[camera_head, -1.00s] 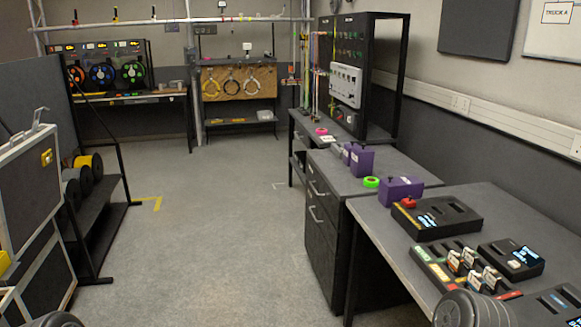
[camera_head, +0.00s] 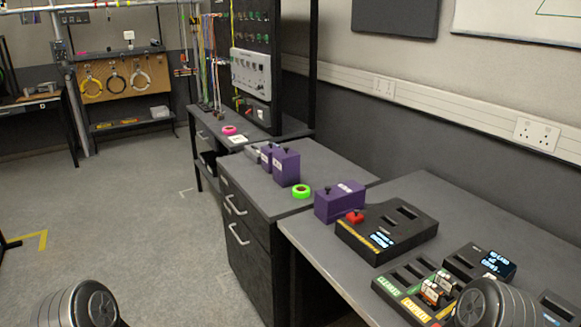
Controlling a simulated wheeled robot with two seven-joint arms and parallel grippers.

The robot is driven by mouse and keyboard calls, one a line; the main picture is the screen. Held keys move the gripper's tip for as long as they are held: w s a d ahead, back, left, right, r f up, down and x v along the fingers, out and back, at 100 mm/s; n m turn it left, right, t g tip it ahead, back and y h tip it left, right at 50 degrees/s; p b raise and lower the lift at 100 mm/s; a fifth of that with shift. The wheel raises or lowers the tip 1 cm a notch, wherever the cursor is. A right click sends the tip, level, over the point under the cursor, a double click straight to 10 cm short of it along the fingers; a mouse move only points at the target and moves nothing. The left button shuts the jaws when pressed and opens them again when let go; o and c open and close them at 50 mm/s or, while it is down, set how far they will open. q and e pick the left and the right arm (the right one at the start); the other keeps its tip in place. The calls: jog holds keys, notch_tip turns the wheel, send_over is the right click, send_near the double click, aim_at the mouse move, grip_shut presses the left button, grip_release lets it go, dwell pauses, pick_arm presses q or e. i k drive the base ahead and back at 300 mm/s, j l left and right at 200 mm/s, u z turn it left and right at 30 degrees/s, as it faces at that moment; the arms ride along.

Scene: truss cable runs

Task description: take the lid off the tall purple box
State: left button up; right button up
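The tall purple box (camera_head: 286,168) stands upright on the grey-topped drawer cabinet. It has a white label on its front and a small black knob on top, so its lid appears to be on. A smaller purple box (camera_head: 267,155) with a black knob stands just behind it to the left. A wider, lower purple box (camera_head: 339,204) with a black knob stands nearer, at the left back edge of the front desk. Neither of my grippers is in view. Only rounded dark parts of my arms show at the bottom left and bottom right.
A green tape roll (camera_head: 301,191) lies close in front of the tall box. A black charger (camera_head: 386,232) with a red knob and a battery tray (camera_head: 425,287) sit on the front desk (camera_head: 470,213). A pink tape roll (camera_head: 229,130) lies farther back. The floor at left is clear.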

aim_at(287, 153)
jog(key=u, duration=0.75)
jog(key=i+u, duration=0.2)
jog(key=i, duration=1.65)
jog(key=i+j, duration=0.1)
jog(key=i, duration=3.2)
jog(key=z, duration=5)
